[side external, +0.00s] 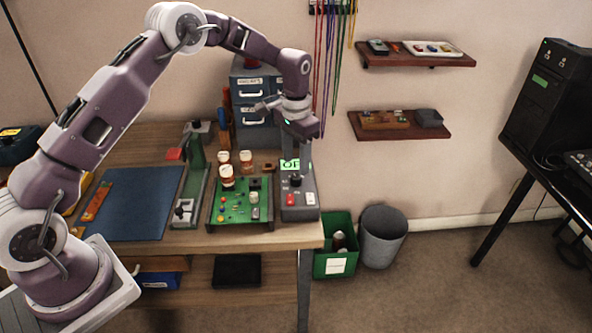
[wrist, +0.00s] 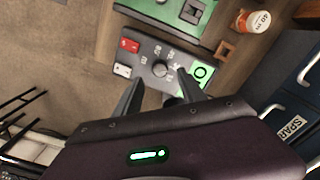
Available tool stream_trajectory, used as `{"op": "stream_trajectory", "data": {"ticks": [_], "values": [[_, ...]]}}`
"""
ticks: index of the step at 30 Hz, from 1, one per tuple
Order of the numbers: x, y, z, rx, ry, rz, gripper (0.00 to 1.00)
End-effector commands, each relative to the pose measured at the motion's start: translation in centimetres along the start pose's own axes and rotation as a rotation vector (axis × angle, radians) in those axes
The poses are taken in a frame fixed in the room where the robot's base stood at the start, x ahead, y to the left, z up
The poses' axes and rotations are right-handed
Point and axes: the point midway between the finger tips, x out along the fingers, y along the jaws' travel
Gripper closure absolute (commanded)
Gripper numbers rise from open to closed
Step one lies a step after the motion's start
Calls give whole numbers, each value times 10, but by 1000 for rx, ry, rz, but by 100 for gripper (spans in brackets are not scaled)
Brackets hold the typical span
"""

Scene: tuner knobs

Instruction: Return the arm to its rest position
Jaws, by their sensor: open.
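My gripper (side external: 290,158) is open and empty in the side external view. It points down above the grey control box (side external: 299,206) near the right end of the workbench. In the wrist view my gripper's fingers (wrist: 158,98) are apart, with the control box (wrist: 140,78) beyond them. The box carries a round dark knob (wrist: 160,69), a red switch (wrist: 130,45), a white switch (wrist: 122,70) and a green display (wrist: 201,73). I cannot tell from these views whether a fingertip touches the box.
A green circuit board (side external: 238,211) with orange-and-white bottles (side external: 227,176) behind it sits left of the box. A drawer cabinet (side external: 252,112) stands behind. Cables (side external: 333,50) hang on the wall beside shelves (side external: 400,124). A blue mat (side external: 134,203) lies at the left. Bins stand on the floor.

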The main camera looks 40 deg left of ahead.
Motion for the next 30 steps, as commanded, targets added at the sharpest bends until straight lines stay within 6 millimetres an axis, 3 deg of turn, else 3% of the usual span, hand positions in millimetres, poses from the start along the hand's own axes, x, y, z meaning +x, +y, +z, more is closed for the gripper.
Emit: {"op": "stream_trajectory", "data": {"ticks": [4, 14, 17, 20, 21, 24, 27, 30], "values": [[-20, 0, 0, 1, 1, -1, 52], [-25, 0, 1, 0, 1, -1, 52], [-56, 4, 9, -4, 29, -11, 52], [-120, 16, 38, -17, 90, -32, 52], [-147, 22, 57, -26, 118, -41, 52], [-203, 38, 112, -51, 194, -59, 52], [-239, 55, 179, -83, 276, -67, 52], [-252, 71, 248, -114, 355, -67, 52]]}}
